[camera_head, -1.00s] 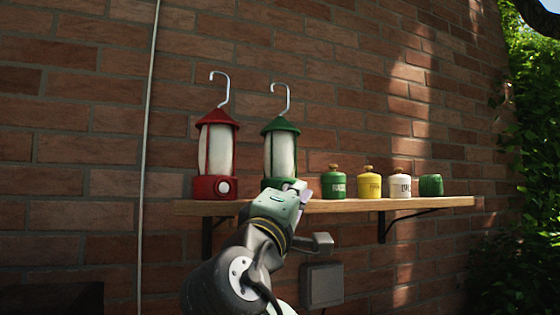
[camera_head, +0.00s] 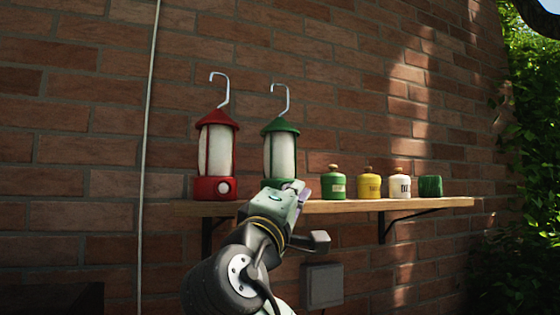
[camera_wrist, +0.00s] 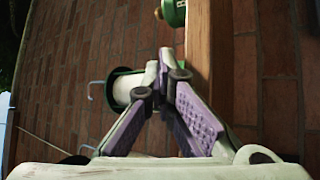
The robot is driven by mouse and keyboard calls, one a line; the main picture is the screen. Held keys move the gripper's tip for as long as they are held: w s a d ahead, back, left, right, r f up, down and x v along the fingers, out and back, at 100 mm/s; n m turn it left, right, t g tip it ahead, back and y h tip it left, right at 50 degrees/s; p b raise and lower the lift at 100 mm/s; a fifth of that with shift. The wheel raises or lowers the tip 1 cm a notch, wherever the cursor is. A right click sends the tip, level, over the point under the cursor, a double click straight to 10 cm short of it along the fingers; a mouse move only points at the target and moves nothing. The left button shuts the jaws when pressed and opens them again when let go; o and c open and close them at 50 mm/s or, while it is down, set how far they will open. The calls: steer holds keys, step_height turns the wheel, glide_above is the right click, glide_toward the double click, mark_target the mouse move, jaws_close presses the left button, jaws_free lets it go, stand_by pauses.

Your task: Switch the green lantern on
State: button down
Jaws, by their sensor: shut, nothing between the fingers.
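The green lantern (camera_head: 280,155) stands upright on the wooden shelf, with a pale globe that shows no clear glow and a hook on top. My gripper (camera_head: 301,190) is in front of its base, covering most of the base; any switch there is hidden. The gripper is shut and empty. In the wrist view, the fingers (camera_wrist: 163,65) meet at the tips, close to the lantern (camera_wrist: 122,88), which is partly behind them. I cannot tell whether they touch it.
A red lantern (camera_head: 216,155) with a round white knob stands to the left. Green, yellow and white lidded jars (camera_head: 369,186) and a green cup (camera_head: 430,186) are to the right. The shelf (camera_head: 350,206) has a bracket below, and a grey box (camera_head: 323,286) is on the brick wall.

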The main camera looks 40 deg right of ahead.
steer(key=shift+w+d+f, duration=0.2)
steer(key=shift+w, duration=0.45)
stand_by(0.7)
steer(key=shift+f, duration=0.15)
steer(key=shift+s+a+f+b, duration=0.15)
steer(key=shift+s+f+b, duration=0.15)
steer(key=shift+s+b, duration=0.15)
steer(key=s+a+b, duration=0.1)
steer(key=s+a, duration=0.1)
steer(key=s, duration=0.3)
steer(key=shift+s+r, duration=0.2)
steer(key=shift+s, duration=0.15)
stand_by(1.5)
